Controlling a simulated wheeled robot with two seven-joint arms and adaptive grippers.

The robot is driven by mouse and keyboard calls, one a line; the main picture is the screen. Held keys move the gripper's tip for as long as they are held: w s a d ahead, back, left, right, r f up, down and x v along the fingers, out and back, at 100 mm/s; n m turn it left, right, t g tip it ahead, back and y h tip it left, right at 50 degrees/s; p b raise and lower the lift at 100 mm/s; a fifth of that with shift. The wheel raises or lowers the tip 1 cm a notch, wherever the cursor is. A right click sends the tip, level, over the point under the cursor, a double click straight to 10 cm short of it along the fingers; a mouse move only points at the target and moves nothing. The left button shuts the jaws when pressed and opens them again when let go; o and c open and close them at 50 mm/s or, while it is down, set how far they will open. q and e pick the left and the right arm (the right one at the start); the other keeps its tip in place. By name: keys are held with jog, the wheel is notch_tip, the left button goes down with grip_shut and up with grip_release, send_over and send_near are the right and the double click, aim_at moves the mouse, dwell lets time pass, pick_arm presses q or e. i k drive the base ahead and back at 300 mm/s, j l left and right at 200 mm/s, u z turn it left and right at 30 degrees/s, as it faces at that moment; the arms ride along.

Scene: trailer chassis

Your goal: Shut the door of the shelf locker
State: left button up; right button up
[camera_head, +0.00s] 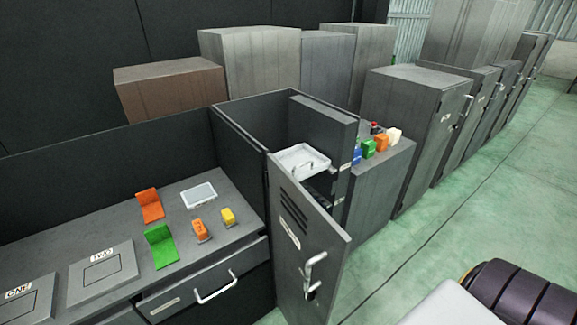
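The shelf locker (276,118) stands in the middle of the view, dark grey, with its front open. Its door (320,237) stands ajar, swung out toward me, with vent slots, a label and a light handle (312,272) on the face I see. Inside, a white tray (301,160) sits on a shelf. The lower inside is mostly hidden behind the door. Neither of my grippers shows in the view.
Left of the locker, a desk (185,248) carries orange, green and yellow items and has a drawer with a handle (217,287). More cabinets (416,120) stand behind and to the right.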

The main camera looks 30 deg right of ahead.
aim_at(311, 250)
jog(key=z, duration=1.05)
